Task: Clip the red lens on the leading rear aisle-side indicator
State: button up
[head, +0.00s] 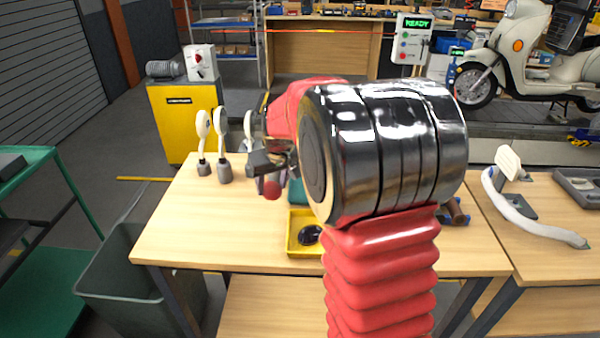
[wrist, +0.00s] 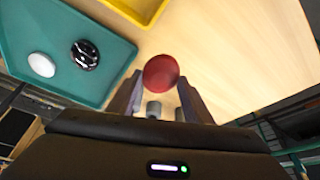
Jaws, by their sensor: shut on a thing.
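The red lens (wrist: 161,72) is a round dark-red piece held between the two fingers of my gripper (wrist: 158,95) in the wrist view. In the head view the red lens (head: 271,188) hangs below my gripper (head: 268,168), above the wooden table (head: 190,225). My gripper is shut on it. A cream scooter (head: 530,60) stands at the upper right in the head view, on the conveyor (head: 500,125), well away from my gripper. Its visible wheel is at its left; it is cut off by the frame edge. I cannot make out the rear aisle-side indicator.
A teal tray (wrist: 65,60) holds a white disc and a black round part. A yellow tray (head: 300,250) holds a black part. Several round-headed pieces (head: 221,150) stand on the table's left. A control box (head: 411,40) reads READY. Another table (head: 545,255) with white parts is right.

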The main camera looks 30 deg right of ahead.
jog(key=shift+n+y, duration=0.3)
jog(key=shift+n, duration=0.3)
jog(key=a, duration=0.5)
jog(key=s+a+f, duration=0.1)
jog(key=a, duration=0.4)
jog(key=a+f, duration=0.1)
jog(key=a, duration=0.4)
jog(key=shift+s+f, duration=0.1)
jog(key=shift+s, duration=0.1)
jog(key=shift+a, duration=0.3)
jog(key=shift+s, duration=0.2)
